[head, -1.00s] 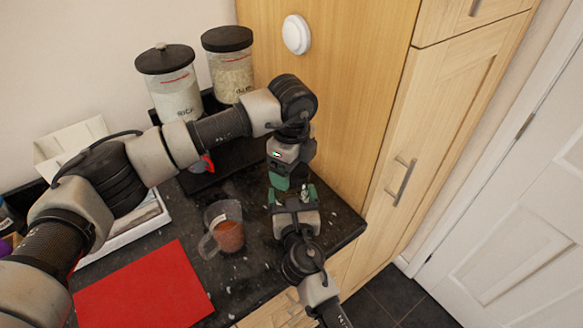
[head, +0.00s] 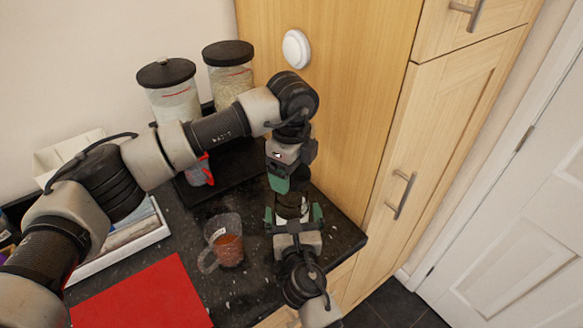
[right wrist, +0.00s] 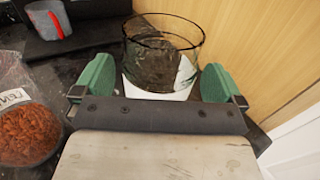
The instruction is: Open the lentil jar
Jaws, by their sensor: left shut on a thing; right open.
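A clear glass jar (right wrist: 163,62) with a white lower part stands between my right gripper's green fingertips in the right wrist view. Its round rim looks uncovered, with no lid on it there. It also shows small in the head view (head: 291,207), partly hidden. My right gripper (head: 294,215) is open around the jar, with gaps at the sides. My left gripper (head: 284,184) is just above the jar in the head view, shut on a dark thing that looks like the lid, mostly hidden. The left gripper is outside the right wrist view.
A clear, labelled jug (head: 226,249) of orange-red lentils stands left of my right gripper. A red mat (head: 145,295), a white tray (head: 120,245) and two tall black-lidded canisters (head: 168,75) (head: 229,55) are farther left. The wooden cabinet (head: 340,100) is close on the right.

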